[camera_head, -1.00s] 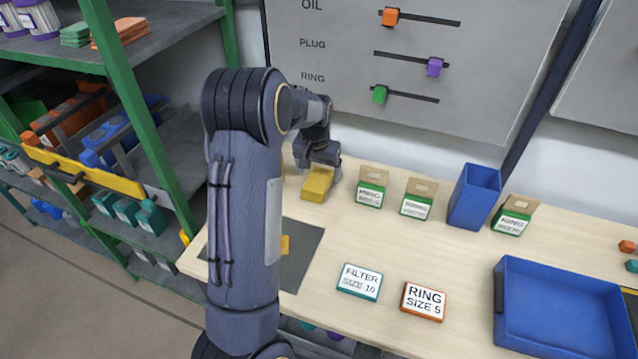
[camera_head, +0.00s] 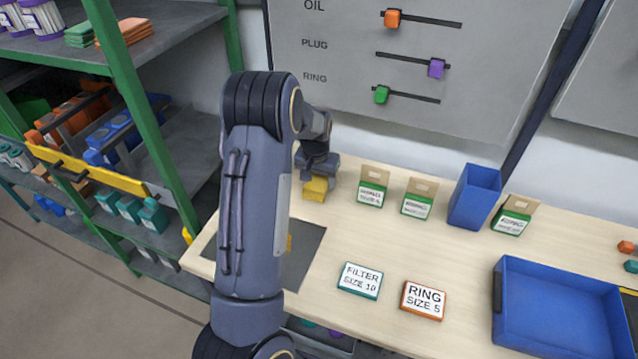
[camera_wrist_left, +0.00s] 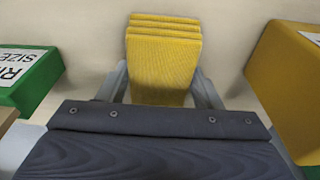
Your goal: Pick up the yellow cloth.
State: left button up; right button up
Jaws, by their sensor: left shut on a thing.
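The yellow cloth (camera_head: 316,189) is a small folded stack near the back edge of the wooden table. My left gripper (camera_head: 318,176) reaches down over it from behind my arm. In the left wrist view the cloth (camera_wrist_left: 163,62) shows its folded layers, and the two fingers of my left gripper (camera_wrist_left: 163,92) are shut on its sides. I cannot tell whether the cloth touches the table. My right gripper is not in view.
Green-and-tan boxes (camera_head: 371,190) and a blue bin (camera_head: 474,197) stand right of the cloth. A blue tray (camera_head: 497,335), a filter card (camera_head: 360,280) and a ring card (camera_head: 423,300) lie nearer. A green-posted shelf (camera_head: 135,130) stands left.

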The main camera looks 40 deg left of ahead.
pick_arm(q)
jog(key=shift+r, duration=0.15)
jog(key=shift+r, duration=0.6)
jog(key=s+r, duration=0.1)
jog(key=r, duration=0.1)
jog(key=s+r+b, duration=0.1)
jog(key=r, duration=0.1)
jog(key=s+r, duration=0.2)
jog(key=shift+d+r, duration=0.3)
jog(key=shift+d, duration=0.05)
jog(key=s+d+r+b, duration=0.1)
jog(key=s+r, duration=0.4)
jog(key=s, duration=0.5)
jog(key=shift+d+b, duration=0.25)
jog(key=shift+b, duration=0.2)
jog(key=o, duration=0.3)
jog(key=shift+c, duration=0.9)
jog(key=shift+w+f, duration=0.1)
jog(key=shift+c, duration=0.2)
